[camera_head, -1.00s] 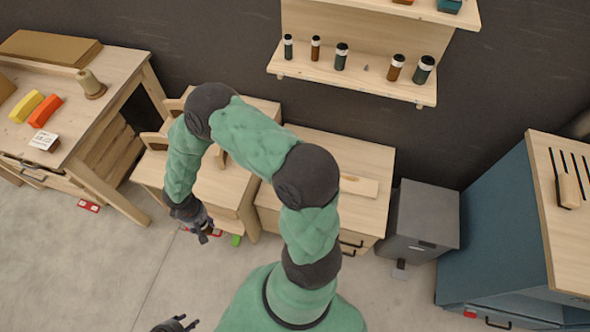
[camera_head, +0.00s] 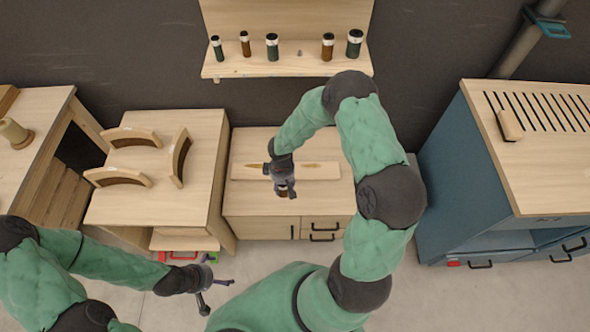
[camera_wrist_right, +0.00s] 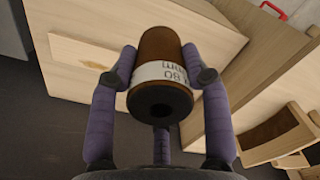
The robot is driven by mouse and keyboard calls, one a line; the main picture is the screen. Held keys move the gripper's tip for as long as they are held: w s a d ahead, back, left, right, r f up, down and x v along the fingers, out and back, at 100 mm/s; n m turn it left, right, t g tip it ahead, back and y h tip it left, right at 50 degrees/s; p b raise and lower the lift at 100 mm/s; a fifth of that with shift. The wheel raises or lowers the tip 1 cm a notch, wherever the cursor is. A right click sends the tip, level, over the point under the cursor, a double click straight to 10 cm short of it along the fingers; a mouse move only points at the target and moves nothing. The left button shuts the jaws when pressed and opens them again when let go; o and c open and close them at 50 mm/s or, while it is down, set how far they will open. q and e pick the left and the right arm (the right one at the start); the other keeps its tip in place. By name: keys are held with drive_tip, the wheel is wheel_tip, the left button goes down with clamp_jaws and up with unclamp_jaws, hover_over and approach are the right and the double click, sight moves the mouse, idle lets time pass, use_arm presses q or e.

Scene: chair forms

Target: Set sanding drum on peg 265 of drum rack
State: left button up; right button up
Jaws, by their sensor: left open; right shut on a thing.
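My right gripper (camera_head: 287,189) is shut on a brown sanding drum (camera_wrist_right: 160,55) with a white label reading 80 and a black end, held above the low cabinet. In the head view the drum is mostly hidden by the fingers. The drum rack (camera_head: 290,69) is a wooden wall shelf at the top, with several drums standing along it, dark green and brown. A gap with a small peg (camera_head: 300,53) lies between the third and fourth drums. Peg numbers cannot be read. My left gripper (camera_head: 212,288) is open and empty at the lower left, over the floor.
A low wooden cabinet (camera_head: 240,213) with a board (camera_head: 319,171) on top stands below the rack. Curved wooden forms (camera_head: 131,137) lie on the table to its left. A blue cabinet (camera_head: 470,165) with a slotted wooden top (camera_head: 580,150) stands at the right.

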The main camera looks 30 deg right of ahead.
drive_tip(key=d+f+n+b, duration=0.3)
drive_tip(key=d+f+n, duration=0.15)
drive_tip(key=d, duration=0.45)
drive_tip(key=d+f+n+b, duration=0.2)
drive_tip(key=d+f+n, duration=0.25)
drive_tip(key=d, duration=0.45)
drive_tip(key=shift+n, duration=0.3)
drive_tip(key=w+a+f+b, duration=0.3)
drive_tip(key=w+a+f, duration=0.1)
drive_tip(key=a, duration=0.1)
drive_tip(key=w+a+f+b, duration=0.3)
drive_tip(key=w+a+f, duration=0.1)
drive_tip(key=w+f, duration=0.1)
drive_tip(key=shift+a+f, duration=0.3)
drive_tip(key=shift+a, duration=0.1)
drive_tip(key=shift+w+f+b, duration=0.15)
drive_tip(key=shift+f+b, duration=0.75)
drive_tip(key=shift+f, duration=0.6)
drive_tip(key=shift+f, duration=0.1)
drive_tip(key=o, duration=0.9)
drive_tip(key=shift+f, duration=0.1)
drive_tip(key=shift+c, duration=0.2)
drive_tip(key=o, duration=0.4)
